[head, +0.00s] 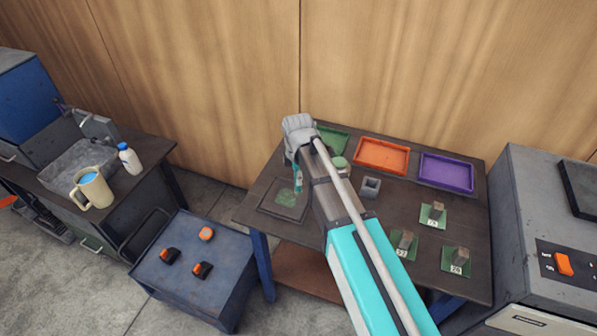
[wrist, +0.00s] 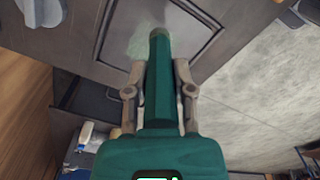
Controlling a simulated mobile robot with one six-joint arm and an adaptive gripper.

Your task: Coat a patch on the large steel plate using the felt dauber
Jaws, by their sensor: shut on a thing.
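The large steel plate (head: 268,209) lies at the left end of the dark workbench; its framed face also shows at the top of the wrist view (wrist: 196,28). A pale green patch (head: 287,198) marks its surface, and this green film shows beside the dauber tip in the wrist view (wrist: 138,40). My gripper (wrist: 158,82) is shut on the felt dauber (wrist: 158,62), a dark green stick with a brownish tip. The tip is over the plate by the green film; I cannot tell whether it touches. In the head view my arm partly hides the plate.
Green (head: 333,141), orange (head: 381,156) and purple (head: 446,172) trays line the bench's back. A small grey square holder (head: 370,187) and numbered green cards with metal blocks (head: 432,215) stand to the right. A round pale green-topped thing (head: 338,163) sits close beside my arm.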

